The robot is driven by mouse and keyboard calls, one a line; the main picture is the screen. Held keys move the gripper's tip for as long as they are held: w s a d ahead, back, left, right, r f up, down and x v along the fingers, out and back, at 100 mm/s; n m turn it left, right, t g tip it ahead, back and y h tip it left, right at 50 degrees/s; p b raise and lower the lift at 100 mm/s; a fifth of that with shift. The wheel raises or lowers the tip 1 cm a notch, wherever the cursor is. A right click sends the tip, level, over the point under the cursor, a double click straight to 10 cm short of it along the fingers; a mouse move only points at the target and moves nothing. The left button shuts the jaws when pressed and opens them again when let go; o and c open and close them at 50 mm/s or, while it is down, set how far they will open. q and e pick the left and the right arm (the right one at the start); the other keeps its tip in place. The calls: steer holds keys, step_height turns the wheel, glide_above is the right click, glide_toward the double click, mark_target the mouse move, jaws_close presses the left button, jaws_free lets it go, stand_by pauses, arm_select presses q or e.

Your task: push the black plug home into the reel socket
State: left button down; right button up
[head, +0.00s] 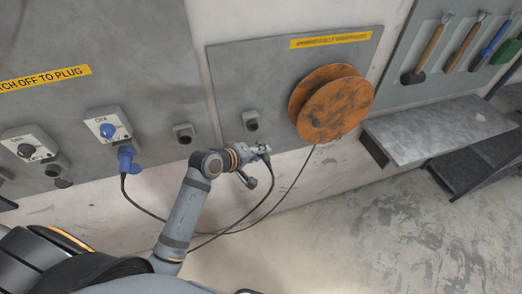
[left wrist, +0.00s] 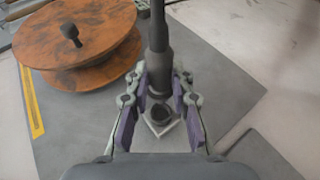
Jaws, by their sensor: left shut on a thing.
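My left gripper (head: 259,150) is shut on the black plug, just below the reel socket (head: 251,120) on the grey panel in the head view. In the left wrist view the black plug (left wrist: 159,70) sits between the two fingers of my left gripper (left wrist: 160,100), its cable running up out of the picture. The reel socket (left wrist: 161,114) shows just beyond the fingertips, roughly in line with the plug. The plug looks apart from the socket in the head view; the exact gap is hard to tell. My right gripper is not in view.
The orange cable reel (head: 334,103) is mounted right of the socket and also shows in the left wrist view (left wrist: 78,45). Black cable (head: 262,208) hangs in a loop below. A blue plug (head: 127,158) sits under a switch box. A grey shelf (head: 440,130) juts out at right.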

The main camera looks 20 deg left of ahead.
arm_select(q)
steer(key=w+a, duration=0.1)
steer(key=w, duration=0.1)
steer(key=w+a, duration=0.2)
steer(key=shift+w, duration=0.2)
steer(key=shift+w+a, duration=0.2)
steer(key=shift+a, duration=0.05)
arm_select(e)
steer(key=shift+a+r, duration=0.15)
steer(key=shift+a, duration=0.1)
arm_select(q)
steer(key=shift+r, duration=0.15)
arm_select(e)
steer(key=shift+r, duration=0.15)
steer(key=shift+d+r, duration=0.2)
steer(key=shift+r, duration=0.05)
arm_select(q)
steer(key=shift+p, duration=0.35)
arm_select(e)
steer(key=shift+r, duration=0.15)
